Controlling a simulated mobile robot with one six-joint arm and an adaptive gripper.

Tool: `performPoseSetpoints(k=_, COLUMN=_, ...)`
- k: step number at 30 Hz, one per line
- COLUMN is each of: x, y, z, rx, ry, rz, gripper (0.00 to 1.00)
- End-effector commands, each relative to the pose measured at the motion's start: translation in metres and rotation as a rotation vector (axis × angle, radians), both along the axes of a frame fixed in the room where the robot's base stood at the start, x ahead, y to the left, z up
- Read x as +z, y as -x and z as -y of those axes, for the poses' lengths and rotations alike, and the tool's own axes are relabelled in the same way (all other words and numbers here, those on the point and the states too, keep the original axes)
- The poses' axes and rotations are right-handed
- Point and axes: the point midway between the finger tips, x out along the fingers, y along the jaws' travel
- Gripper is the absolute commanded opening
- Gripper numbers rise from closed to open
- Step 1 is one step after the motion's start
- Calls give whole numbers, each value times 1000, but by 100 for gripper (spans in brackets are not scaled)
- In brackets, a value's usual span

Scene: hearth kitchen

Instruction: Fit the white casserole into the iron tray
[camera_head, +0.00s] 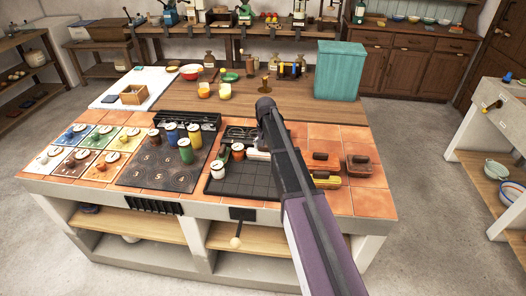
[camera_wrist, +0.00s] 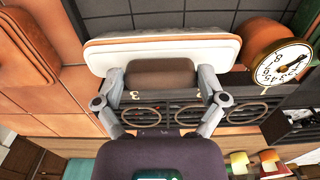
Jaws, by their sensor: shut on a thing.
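The white casserole (camera_wrist: 160,50) is a long white dish with an orange underside edge and a brown handle block. In the wrist view my gripper (camera_wrist: 163,80) is shut on that brown handle, one finger on each side. In the head view a white part of the casserole (camera_head: 257,154) shows left of my arm, which hides the rest and the fingertips. The iron tray (camera_head: 246,184) appears to be the black, grid-lined tray on the orange tiles. The casserole overlaps its far right part; its grid also shows in the wrist view (camera_wrist: 150,22). I cannot tell whether the casserole touches it.
An orange can with a numbered dial (camera_wrist: 285,60) is close right of the casserole.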

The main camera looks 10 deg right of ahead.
Motion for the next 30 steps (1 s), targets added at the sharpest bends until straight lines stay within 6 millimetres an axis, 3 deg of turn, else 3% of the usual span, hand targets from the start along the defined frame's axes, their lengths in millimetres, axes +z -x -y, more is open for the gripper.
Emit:
performPoseSetpoints(k=16, x=-6, y=0, z=0, rx=0, ry=0, rz=0, gripper=30)
performPoseSetpoints(k=17, x=-5, y=0, z=0, rx=0, ry=0, rz=0, gripper=100)
performPoseSetpoints(k=30, x=-4, y=0, z=0, rx=0, ry=0, rz=0, gripper=100)
